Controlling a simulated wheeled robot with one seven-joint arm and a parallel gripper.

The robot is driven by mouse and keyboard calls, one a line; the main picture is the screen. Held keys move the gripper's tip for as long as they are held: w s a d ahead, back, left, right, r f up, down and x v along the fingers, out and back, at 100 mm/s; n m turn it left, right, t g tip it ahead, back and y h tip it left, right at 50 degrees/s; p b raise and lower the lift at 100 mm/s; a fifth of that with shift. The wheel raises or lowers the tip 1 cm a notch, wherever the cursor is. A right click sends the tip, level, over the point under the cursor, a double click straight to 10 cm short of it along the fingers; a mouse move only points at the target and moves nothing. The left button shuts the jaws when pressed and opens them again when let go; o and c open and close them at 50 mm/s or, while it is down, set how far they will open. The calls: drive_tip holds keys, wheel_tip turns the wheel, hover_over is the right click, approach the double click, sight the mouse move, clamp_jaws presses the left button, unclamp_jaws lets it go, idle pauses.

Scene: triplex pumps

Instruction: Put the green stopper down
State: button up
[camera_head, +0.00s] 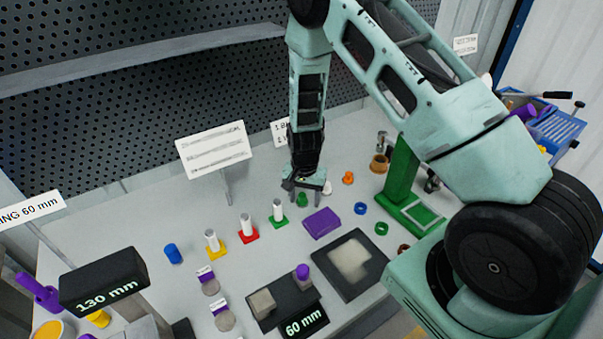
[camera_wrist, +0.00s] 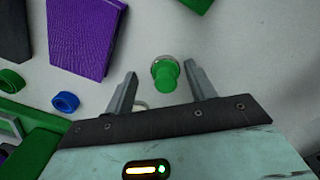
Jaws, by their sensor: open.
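The green stopper (camera_head: 302,200) stands on the grey table (camera_head: 150,215), just below my gripper (camera_head: 306,187) in the head view. In the wrist view the green stopper (camera_wrist: 166,76) shows a rounded green body and a greyish rim at its far end. My gripper (camera_wrist: 160,69) is open, with one finger on each side of the stopper. A gap shows on both sides, so neither finger appears to touch it. The height of the fingertips above the table is hard to tell.
A purple block (camera_head: 321,222), a blue ring (camera_head: 360,208) and an orange stopper (camera_head: 347,178) are nearby. White cylinders on coloured plates, such as the green plate (camera_head: 278,222), stand to the left. A green stand (camera_head: 402,172) rises at the right.

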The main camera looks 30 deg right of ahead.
sight(303, 195)
wheel_tip(303, 195, up, 12)
drive_tip(key=b, duration=0.2)
drive_tip(key=s+a+r+n, duration=0.3)
drive_tip(key=a+r, duration=0.1)
drive_tip(key=a, duration=0.4)
drive_tip(key=s+a+r+n+y, duration=0.2)
drive_tip(key=s+a+r+n, duration=0.35)
drive_tip(key=s+a, duration=0.25)
drive_tip(key=s+a+r+n, duration=0.2)
drive_tip(key=s+n, duration=0.2)
drive_tip(key=s, duration=0.4)
drive_tip(key=s+a+r+n+h, duration=0.1)
drive_tip(key=s+a+r+n, duration=0.1)
drive_tip(key=s+n, duration=0.3)
drive_tip(key=s, duration=0.3)
drive_tip(key=shift+s+r, duration=0.15)
drive_tip(key=shift+r, duration=0.05)
